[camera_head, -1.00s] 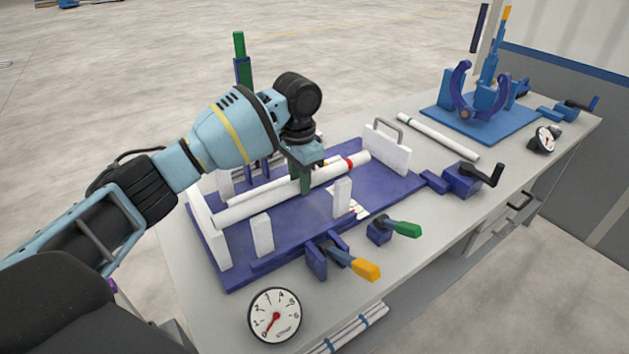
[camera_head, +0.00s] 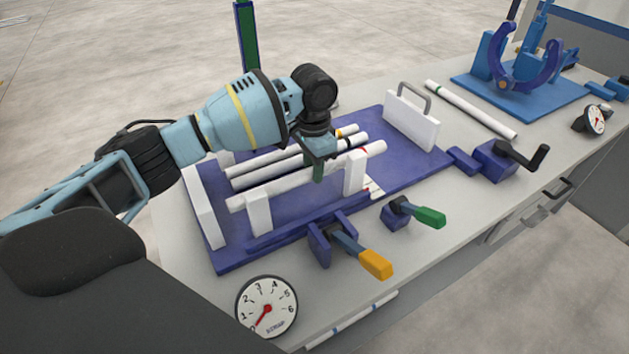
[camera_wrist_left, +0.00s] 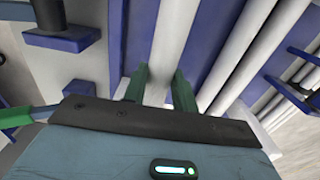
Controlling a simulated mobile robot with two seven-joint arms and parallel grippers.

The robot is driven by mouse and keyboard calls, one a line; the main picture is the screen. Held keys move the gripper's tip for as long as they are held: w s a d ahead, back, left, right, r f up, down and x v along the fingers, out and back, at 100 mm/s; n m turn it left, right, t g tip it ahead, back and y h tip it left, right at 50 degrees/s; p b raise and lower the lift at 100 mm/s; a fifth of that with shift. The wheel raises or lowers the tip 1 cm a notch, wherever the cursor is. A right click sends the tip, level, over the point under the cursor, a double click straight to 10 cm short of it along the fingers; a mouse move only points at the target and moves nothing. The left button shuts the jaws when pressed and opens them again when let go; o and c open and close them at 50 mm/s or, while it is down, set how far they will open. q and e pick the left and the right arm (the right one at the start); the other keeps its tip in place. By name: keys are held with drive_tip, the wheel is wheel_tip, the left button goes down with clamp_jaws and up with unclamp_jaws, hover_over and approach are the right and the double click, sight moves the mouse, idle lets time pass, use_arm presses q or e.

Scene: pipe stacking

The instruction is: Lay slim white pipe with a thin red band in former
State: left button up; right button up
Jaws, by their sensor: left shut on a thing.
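The slim white pipe with a thin red band (camera_head: 280,187) runs along the front row of the former (camera_head: 290,228), a blue base with white uprights. It passes right beside the two front uprights, a left one (camera_head: 259,218) and a right one (camera_head: 353,178). Whether it rests on the base is hidden. My left gripper (camera_head: 318,174) is shut on this pipe near its middle, from above. In the left wrist view, its green fingers (camera_wrist_left: 160,88) stand on either side of a white pipe (camera_wrist_left: 174,40).
Behind it lie a black-banded pipe (camera_head: 265,173) and an orange-banded pipe (camera_head: 262,160). A white end plate with a handle (camera_head: 410,122) stands at the right. Clamps with orange (camera_head: 376,263) and green (camera_head: 430,217) handles and a gauge (camera_head: 266,306) are in front.

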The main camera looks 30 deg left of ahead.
sight(313, 195)
use_arm(q)
drive_tip(key=shift+f, duration=2.75)
drive_tip(key=shift+f, duration=0.1)
drive_tip(key=o, duration=1)
wheel_tip(313, 195, up, 12)
drive_tip(key=shift+r+p, duration=0.1)
drive_tip(key=shift+p, duration=0.25)
